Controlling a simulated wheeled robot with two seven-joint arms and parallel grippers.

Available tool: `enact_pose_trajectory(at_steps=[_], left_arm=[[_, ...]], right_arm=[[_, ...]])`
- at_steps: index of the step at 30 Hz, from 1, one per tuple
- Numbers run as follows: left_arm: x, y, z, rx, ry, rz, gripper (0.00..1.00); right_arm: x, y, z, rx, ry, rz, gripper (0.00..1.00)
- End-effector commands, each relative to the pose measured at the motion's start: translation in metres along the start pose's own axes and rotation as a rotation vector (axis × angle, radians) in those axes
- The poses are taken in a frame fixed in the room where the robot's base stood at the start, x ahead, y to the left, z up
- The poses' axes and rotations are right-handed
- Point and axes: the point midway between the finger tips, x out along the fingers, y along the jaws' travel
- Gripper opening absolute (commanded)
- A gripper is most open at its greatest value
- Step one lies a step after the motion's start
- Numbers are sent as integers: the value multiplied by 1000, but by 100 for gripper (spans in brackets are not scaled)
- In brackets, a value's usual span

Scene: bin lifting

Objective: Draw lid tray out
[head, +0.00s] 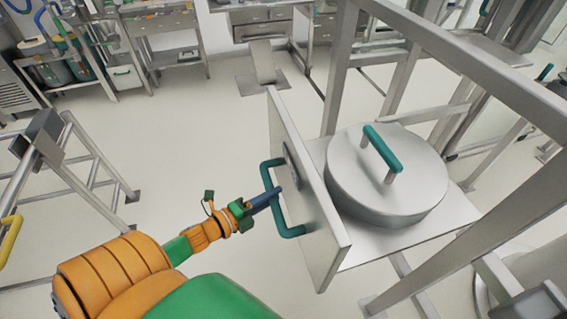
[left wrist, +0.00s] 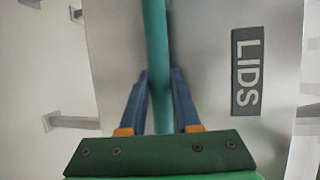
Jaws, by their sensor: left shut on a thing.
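The lid tray (head: 318,219) is a metal drawer with an upright front panel and a teal handle (head: 267,176). A round metal lid (head: 359,183) with a teal handle lies on its flat base. My left gripper (head: 268,199) is shut on the tray's handle. In the left wrist view its blue fingers (left wrist: 160,90) sit on either side of the teal bar, in front of the panel with the dark "LIDS" label (left wrist: 246,71). My right gripper is not in view.
A metal frame with upright posts (head: 340,68) and a top rail surrounds the tray on the right. A metal railing (head: 75,160) stands at the left. Benches and shelves line the back. The floor (head: 190,125) left of the tray is clear.

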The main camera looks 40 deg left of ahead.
Motion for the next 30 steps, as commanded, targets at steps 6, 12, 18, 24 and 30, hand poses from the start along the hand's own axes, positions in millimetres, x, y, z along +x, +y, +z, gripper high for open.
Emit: enact_pose_trajectory(at_steps=[6, 12, 18, 24, 30], left_arm=[[-14, 3, 6, 1, -2, 2, 0], [-17, 3, 8, 1, -2, 0, 0], [-17, 3, 8, 1, -2, -1, 0], [-17, 3, 8, 1, -2, -1, 61], [-17, 3, 7, 1, -1, -1, 61]], right_arm=[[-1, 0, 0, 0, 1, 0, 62], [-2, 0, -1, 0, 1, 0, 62], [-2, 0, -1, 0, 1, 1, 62], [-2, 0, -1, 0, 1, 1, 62], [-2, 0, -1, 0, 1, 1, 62]])
